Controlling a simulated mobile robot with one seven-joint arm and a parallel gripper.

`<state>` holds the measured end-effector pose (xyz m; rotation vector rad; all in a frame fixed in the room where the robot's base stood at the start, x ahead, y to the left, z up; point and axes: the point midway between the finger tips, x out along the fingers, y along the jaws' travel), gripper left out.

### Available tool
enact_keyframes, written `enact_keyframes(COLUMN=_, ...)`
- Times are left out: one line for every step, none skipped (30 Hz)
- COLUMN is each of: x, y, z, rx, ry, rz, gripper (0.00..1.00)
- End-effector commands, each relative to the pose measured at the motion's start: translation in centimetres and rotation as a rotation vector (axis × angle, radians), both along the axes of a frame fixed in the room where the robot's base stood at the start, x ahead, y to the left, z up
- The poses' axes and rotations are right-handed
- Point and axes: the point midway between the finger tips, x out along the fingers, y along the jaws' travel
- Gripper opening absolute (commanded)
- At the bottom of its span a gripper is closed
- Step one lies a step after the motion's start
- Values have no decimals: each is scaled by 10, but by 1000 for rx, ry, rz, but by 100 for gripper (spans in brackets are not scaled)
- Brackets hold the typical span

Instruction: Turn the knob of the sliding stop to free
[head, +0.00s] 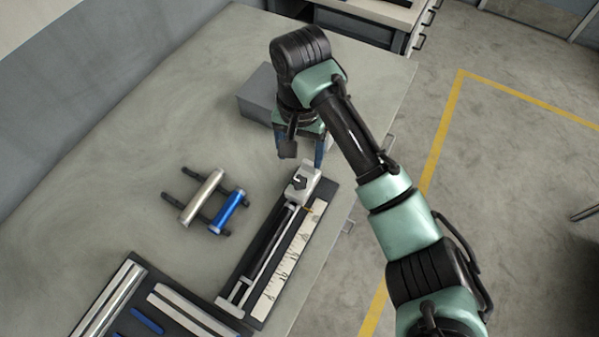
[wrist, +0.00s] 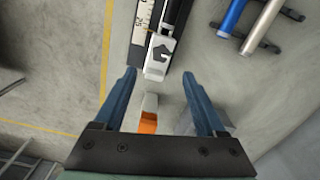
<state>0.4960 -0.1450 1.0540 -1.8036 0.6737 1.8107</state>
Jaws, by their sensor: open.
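The sliding stop (head: 303,190) is a pale block on a dark rail (head: 262,262) with a white printed scale (head: 290,262) beside it. Its small dark knob (head: 299,181) is on top, and the knob also shows in the wrist view (wrist: 160,52) as a bent black shape. I cannot read any free or locked mark. My gripper (head: 304,158) is open and empty, just beyond the stop's far end in the head view. In the wrist view my gripper (wrist: 158,74) has its blue fingers apart, with the stop ahead of and between the tips, not gripped.
A white piece with an orange end (wrist: 148,120) shows between my fingers. A grey box (head: 258,98) stands behind my gripper. A rack with silver and blue rollers (head: 205,200) lies left of the rail. A dark tray (head: 140,262) is at the front left.

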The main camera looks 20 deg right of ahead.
Motion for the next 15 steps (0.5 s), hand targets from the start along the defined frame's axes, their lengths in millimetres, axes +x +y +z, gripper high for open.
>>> enact_keyframes(x=-1, y=-1, z=-10, rx=0, ry=4, rz=-2, gripper=73)
enact_keyframes(x=-1, y=-1, z=-16, rx=0, ry=4, rz=-2, gripper=73)
enact_keyframes(x=-1, y=-1, z=-25, rx=0, ry=4, rz=-2, gripper=73)
enact_keyframes(x=-1, y=-1, z=-32, rx=-1, ry=3, rz=-1, gripper=73)
enact_keyframes(x=-1, y=0, z=-38, rx=-1, ry=2, rz=-1, gripper=73)
enact_keyframes(x=-1, y=0, z=-47, rx=-1, ry=2, rz=-1, gripper=73)
enact_keyframes(x=-1, y=-1, z=-53, rx=-1, ry=2, rz=-2, gripper=73)
enact_keyframes(x=-1, y=-1, z=-59, rx=-2, ry=1, rz=-1, gripper=73)
enact_keyframes(x=0, y=-1, z=-66, rx=-1, ry=1, rz=-1, gripper=73)
enact_keyframes(x=0, y=-1, z=-71, rx=-2, ry=1, rz=-1, gripper=73)
enact_keyframes(x=0, y=0, z=-76, rx=-1, ry=0, rz=0, gripper=73)
enact_keyframes(x=0, y=-1, z=-82, rx=-1, ry=0, rz=0, gripper=73)
enact_keyframes(x=0, y=0, z=-86, rx=-1, ry=-2, rz=1, gripper=73)
enact_keyframes(x=0, y=0, z=-90, rx=-1, ry=0, rz=1, gripper=73)
enact_keyframes(x=0, y=0, z=-94, rx=-1, ry=-2, rz=1, gripper=73)
